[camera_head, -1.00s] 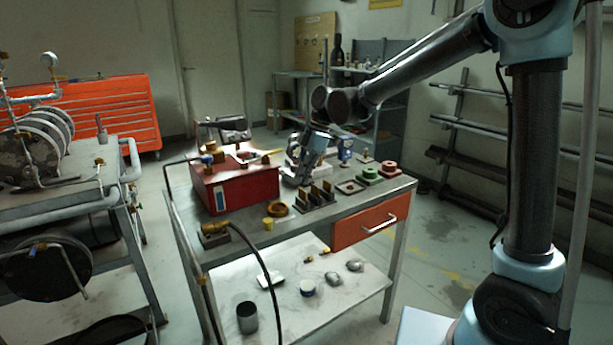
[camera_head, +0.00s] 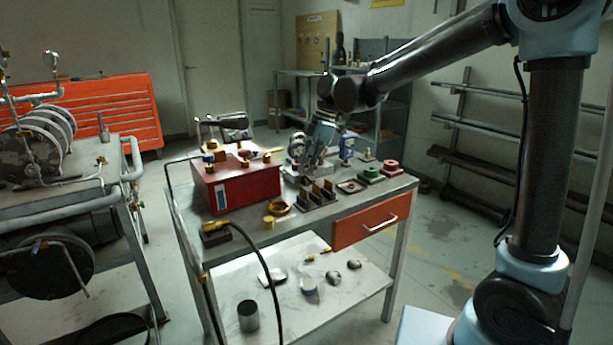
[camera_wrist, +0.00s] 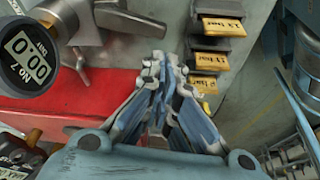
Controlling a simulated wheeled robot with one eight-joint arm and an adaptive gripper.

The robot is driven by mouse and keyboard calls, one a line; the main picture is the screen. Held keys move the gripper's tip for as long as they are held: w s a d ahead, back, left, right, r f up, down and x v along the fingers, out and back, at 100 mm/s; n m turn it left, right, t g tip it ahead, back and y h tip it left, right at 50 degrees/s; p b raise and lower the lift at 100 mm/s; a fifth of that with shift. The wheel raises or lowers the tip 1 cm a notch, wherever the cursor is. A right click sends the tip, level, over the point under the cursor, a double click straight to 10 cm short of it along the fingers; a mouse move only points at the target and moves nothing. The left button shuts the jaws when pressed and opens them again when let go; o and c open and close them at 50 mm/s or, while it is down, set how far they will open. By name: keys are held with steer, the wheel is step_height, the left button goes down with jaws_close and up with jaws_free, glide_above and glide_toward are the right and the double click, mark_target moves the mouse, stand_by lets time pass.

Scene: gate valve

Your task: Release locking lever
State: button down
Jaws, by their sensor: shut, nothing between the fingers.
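My gripper (camera_head: 306,176) reaches down over the bench, to the right of the red box. In the wrist view its two fingers (camera_wrist: 163,62) are together at the tips, with nothing between them. A grey metal fitting (camera_wrist: 92,40) lies ahead and to the left of the fingertips. A short grey bar (camera_wrist: 130,20), which may be the locking lever, sticks out from it towards the fingertips. In the head view my gripper partly covers this area, and the lever cannot be made out there.
A round dial gauge (camera_wrist: 28,60) is at the left of the wrist view. Black blocks with yellow labels (camera_wrist: 208,62) stand close to the right of the fingers. The red box (camera_head: 236,188) is beside my gripper. A black hose (camera_head: 258,262) hangs off the bench front.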

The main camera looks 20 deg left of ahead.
steer(key=v, duration=0.6)
steer(key=shift+r, duration=0.3)
steer(key=shift+w, duration=0.1)
steer(key=shift+d, duration=0.1)
